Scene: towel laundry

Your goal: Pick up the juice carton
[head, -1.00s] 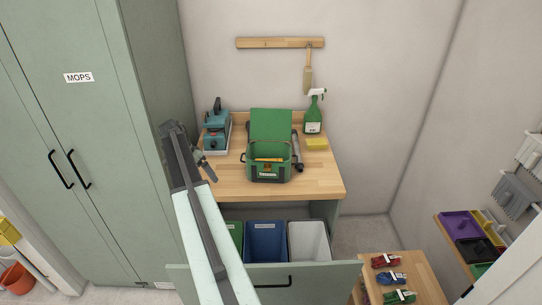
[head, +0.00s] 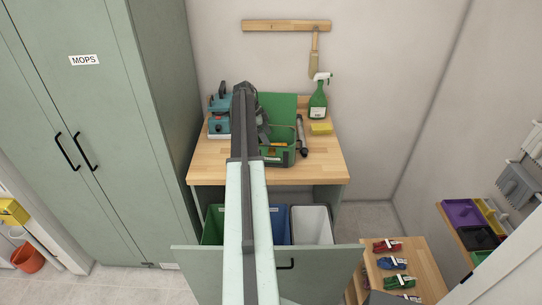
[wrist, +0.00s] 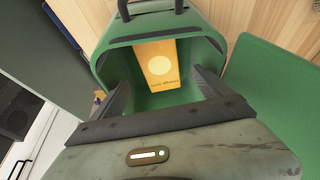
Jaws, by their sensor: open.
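The orange juice carton (wrist: 160,66) has a pale yellow round mark and lies inside a green box (wrist: 100,62) in the wrist view. In the head view only a small orange part of the carton (head: 279,145) shows inside the green box (head: 287,157) on the wooden worktop. My gripper (wrist: 163,88) is open at the box's mouth, its fingers apart on either side of the carton's near end. No contact with the carton shows. In the head view my arm hides the left part of the box, and my gripper (head: 263,128) is over it.
A teal machine (head: 218,117) stands left of the box. An open drawer (head: 330,262) with bins is below. The worktop's front right (head: 320,165) is clear.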

